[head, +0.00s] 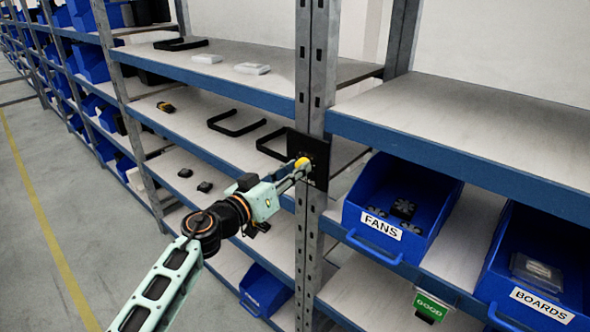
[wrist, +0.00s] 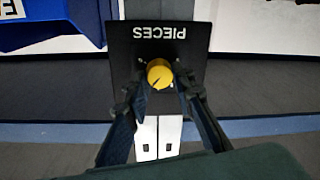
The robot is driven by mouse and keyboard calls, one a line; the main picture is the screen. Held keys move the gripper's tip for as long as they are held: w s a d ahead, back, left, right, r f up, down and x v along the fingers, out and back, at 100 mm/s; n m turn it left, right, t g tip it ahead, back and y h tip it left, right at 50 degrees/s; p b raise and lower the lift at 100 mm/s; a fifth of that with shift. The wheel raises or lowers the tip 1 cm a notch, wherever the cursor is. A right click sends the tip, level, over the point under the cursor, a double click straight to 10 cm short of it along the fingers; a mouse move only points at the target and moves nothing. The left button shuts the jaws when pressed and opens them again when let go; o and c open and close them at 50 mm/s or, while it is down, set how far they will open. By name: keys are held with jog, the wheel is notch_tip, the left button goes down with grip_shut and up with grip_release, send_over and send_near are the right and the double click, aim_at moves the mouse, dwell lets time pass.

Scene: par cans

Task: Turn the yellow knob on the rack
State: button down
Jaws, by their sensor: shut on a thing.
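The yellow knob (head: 302,163) sits on a black square panel (head: 318,150) fixed to the grey rack upright. In the wrist view the knob (wrist: 159,74) is round with a dark pointer mark aimed to the lower left, and the panel (wrist: 120,48) carries the word PIECES, upside down. My gripper (head: 298,168) reaches the knob from the lower left in the head view. In the wrist view the fingers of my gripper (wrist: 160,80) stand on both sides of the knob and are shut on it. The finger contact is partly hidden in the head view.
A blue FANS bin (head: 385,246) stands right of the upright, with a blue BOARDS bin (head: 508,318) farther right. Black handle-shaped parts (head: 236,126) lie on the shelf left of the panel. The blue shelf edge (head: 460,150) juts out beside the upright. The aisle floor (head: 50,190) at left is clear.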

jog(key=shift+n, duration=0.3)
jog(key=shift+w+a+r+n+g+p, duration=0.2)
jog(key=shift+n+p, duration=0.8)
jog(key=shift+n, duration=2.6)
jog(key=shift+s+d+f+n+g+p, duration=0.2)
jog(key=shift+n+p, duration=0.75)
jog(key=shift+n, duration=2.65)
jog(key=shift+w+a, duration=0.1)
jog(key=c, duration=1.7)
grip_release()
jog(key=shift+o, duration=0.4)
